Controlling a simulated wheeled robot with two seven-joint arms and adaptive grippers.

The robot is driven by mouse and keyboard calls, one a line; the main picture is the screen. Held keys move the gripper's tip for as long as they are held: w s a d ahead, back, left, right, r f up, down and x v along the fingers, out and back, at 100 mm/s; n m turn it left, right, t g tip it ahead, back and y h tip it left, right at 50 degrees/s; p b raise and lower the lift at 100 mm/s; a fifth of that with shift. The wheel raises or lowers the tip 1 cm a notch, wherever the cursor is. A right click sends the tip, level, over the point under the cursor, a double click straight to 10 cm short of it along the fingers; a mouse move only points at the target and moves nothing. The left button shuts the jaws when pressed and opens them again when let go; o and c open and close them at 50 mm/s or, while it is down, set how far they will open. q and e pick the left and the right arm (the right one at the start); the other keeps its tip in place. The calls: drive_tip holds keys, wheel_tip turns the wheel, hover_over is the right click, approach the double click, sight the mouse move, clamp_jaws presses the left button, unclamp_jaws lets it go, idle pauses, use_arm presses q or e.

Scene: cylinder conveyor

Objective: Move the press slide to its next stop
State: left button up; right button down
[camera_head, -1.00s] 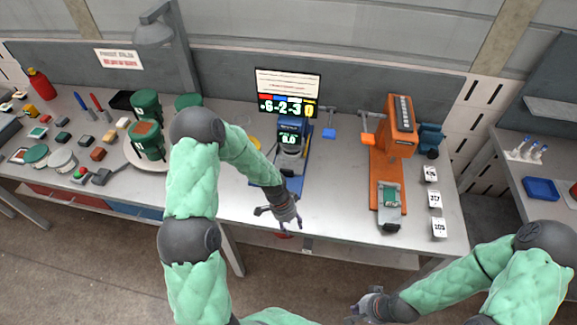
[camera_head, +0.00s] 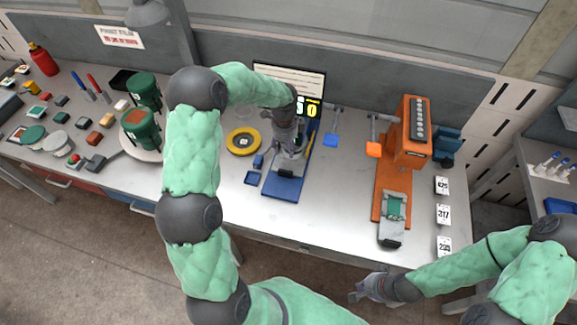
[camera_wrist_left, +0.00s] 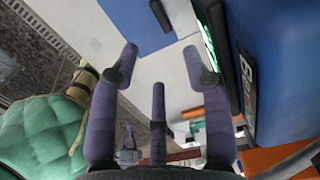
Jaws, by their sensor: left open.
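The orange press (camera_head: 402,140) stands right of the table's middle. Its grey slide (camera_head: 391,232) lies at the front of the orange rail and carries a green piece (camera_head: 394,207). My left gripper (camera_head: 290,150) is well left of the press, low over the blue device (camera_head: 283,188), and partly hides it. In the left wrist view its fingers (camera_wrist_left: 158,75) are spread with nothing between them; the blue housing (camera_wrist_left: 275,70) is close on the right. My right gripper (camera_head: 362,291) is in front of the table, apart from the press; its fingers are too small to judge.
A yellow ring (camera_head: 243,141) and small blue blocks lie left of the blue device. A blue-headed tool (camera_head: 331,140) and an orange-headed tool (camera_head: 374,149) stand between device and press. White number cards (camera_head: 443,214) line the right edge. My left arm partly covers the display board (camera_head: 289,76).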

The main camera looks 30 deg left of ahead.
sight(285, 172)
use_arm(q)
wheel_tip(285, 172, down, 15)
drive_tip(key=shift+s+r, duration=0.1)
drive_tip(key=shift+s, duration=0.05)
idle(0.4)
clamp_jaws()
